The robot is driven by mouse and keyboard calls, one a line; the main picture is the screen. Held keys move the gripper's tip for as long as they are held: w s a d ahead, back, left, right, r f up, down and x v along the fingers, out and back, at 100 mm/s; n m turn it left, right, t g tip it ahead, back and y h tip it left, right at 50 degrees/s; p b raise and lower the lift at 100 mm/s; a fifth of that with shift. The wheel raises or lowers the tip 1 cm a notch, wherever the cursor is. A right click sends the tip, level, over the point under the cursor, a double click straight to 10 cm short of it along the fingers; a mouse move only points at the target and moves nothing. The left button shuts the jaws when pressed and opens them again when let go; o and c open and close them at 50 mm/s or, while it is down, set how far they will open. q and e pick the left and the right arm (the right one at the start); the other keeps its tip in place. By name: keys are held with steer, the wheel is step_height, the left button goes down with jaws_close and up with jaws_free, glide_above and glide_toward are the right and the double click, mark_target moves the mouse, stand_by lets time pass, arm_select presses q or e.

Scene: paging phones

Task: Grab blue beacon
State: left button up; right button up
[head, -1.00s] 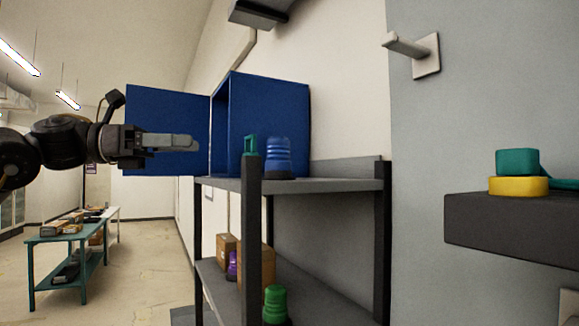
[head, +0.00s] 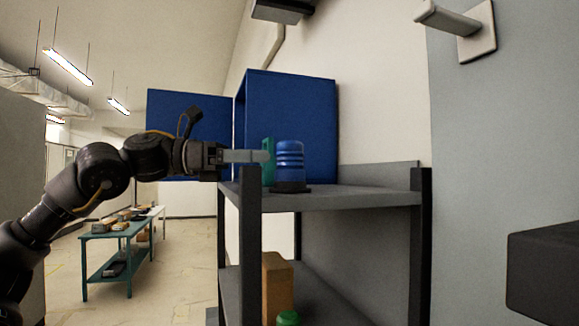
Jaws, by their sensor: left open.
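The blue beacon (head: 290,164) stands upright on the top shelf of the grey rack, on a dark base close to the shelf's left front corner. My left gripper (head: 262,156) is open, at about the beacon's height, with its fingers pointing right toward it. The fingertips show just left of the beacon; a small gap seems to remain, but depth is hard to tell. A green object (head: 269,150) stands behind the fingertips, partly hidden. My right gripper is not in view.
The rack's front post (head: 250,240) rises just below my gripper. An open blue cabinet (head: 300,110) stands behind the beacon. A cardboard box (head: 276,288) and a green beacon top (head: 288,318) are on the lower shelf. A dark ledge (head: 545,270) juts in at right.

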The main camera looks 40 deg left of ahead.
mark_target(290, 155)
arm_select(q)
steer(key=shift+x, duration=0.8)
steer(key=shift+w, duration=0.35)
steer(key=shift+s, duration=0.1)
steer(key=shift+r+p, duration=0.1)
steer(key=shift+p, duration=0.3)
steer(key=p+x, duration=0.3)
steer(key=x, duration=0.1)
steer(key=shift+r, duration=0.2)
steer(key=shift+w+d+f+p, duration=0.1)
steer(key=shift+w+d+p, duration=0.2)
steer(key=shift+w+d, duration=0.1)
steer(key=shift+s+a, duration=0.1)
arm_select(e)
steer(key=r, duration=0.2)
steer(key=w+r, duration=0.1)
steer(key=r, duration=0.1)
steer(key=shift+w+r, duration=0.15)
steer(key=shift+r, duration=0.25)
arm_select(q)
steer(key=shift+s, duration=0.1)
